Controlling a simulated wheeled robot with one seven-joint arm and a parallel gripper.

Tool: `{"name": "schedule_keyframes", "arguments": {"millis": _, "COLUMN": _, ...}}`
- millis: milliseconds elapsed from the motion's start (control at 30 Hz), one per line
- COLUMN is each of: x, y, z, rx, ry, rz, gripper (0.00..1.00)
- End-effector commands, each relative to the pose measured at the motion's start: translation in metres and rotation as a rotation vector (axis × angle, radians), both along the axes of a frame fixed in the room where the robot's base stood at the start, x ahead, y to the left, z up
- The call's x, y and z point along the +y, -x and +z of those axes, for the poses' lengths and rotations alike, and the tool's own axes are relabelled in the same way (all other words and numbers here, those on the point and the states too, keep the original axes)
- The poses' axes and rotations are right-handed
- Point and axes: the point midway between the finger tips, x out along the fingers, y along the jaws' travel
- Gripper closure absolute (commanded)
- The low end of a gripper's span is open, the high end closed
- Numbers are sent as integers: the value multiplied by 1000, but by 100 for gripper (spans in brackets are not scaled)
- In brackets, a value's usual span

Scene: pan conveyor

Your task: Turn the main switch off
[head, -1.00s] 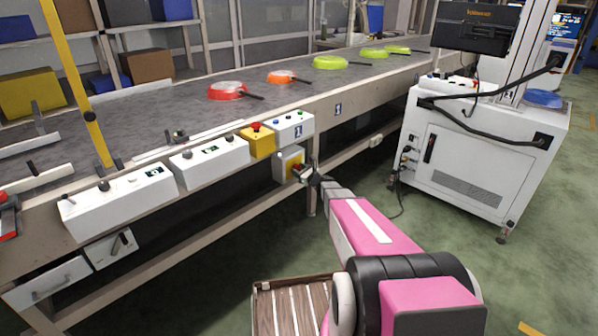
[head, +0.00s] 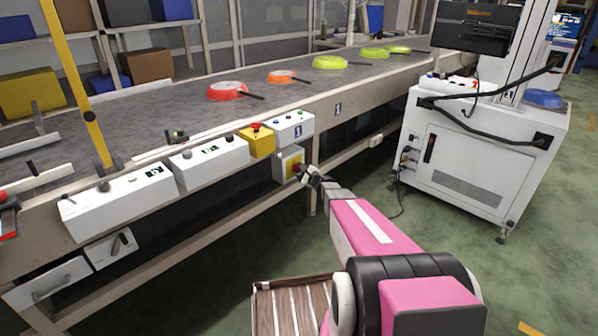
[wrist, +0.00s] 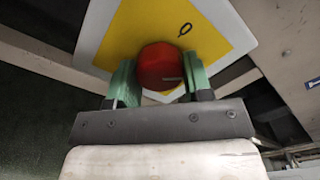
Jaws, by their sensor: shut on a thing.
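The main switch is a red knob (wrist: 160,62) on a yellow plate (wrist: 122,38) with a black "0" mark at its upper right in the wrist view. The plate sits on the front of a pale grey box (head: 281,168) under the conveyor edge. My gripper (wrist: 158,78) has its green finger pads on either side of the red knob and is shut on it. In the head view my gripper (head: 302,173) is at the right side of the box and partly covers the switch. A small pale line shows on the knob's lower right.
A yellow box with a red button (head: 256,141) and white control boxes (head: 208,161) line the conveyor edge above and left. Coloured pans (head: 229,91) lie on the belt (head: 150,100). A white cabinet (head: 480,150) stands at right, with open floor before it.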

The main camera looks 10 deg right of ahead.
Motion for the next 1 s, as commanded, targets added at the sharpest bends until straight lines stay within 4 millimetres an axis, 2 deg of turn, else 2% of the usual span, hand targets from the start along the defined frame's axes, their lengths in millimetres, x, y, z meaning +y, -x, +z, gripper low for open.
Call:
{"name": "schedule_keyframes", "arguments": {"millis": 600, "x": 0, "y": 0, "z": -1, "rx": -332, "ry": 459, "rz": 1, "gripper": 78}}
{"name": "schedule_keyframes", "arguments": {"millis": 1000, "x": 0, "y": 0, "z": -1, "rx": -463, "ry": 639, "rz": 1, "gripper": 78}}
